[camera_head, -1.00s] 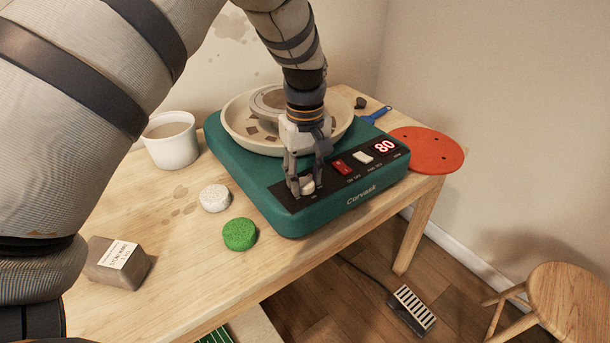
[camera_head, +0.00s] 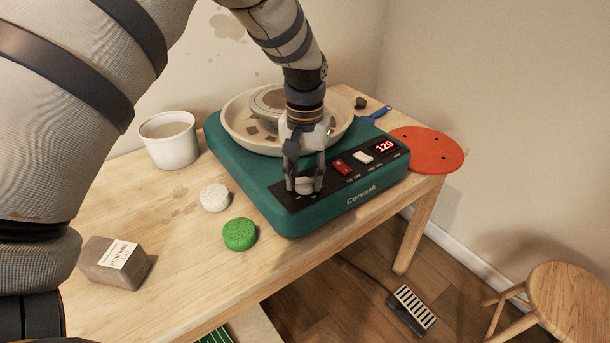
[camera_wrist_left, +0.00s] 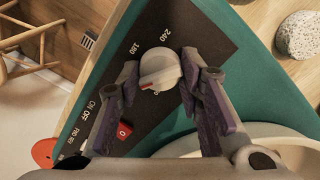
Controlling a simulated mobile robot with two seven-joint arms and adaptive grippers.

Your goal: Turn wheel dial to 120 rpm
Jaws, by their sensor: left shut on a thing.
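The green pottery wheel (camera_head: 237,178) sits on the wooden table, with a black control panel along its front. A red switch (camera_head: 343,166) and a white switch (camera_head: 362,157) sit right of the gripper. My right gripper is not in view.
A white bucket (camera_head: 170,150), a white sponge (camera_head: 214,198), a green sponge (camera_head: 240,234) and a clay block (camera_head: 116,262) stand left of the wheel. An orange disc (camera_head: 427,149) and a blue-handled tool (camera_head: 376,115) lie right. A foot pedal (camera_head: 411,310) and stool (camera_head: 568,300) are on the floor.

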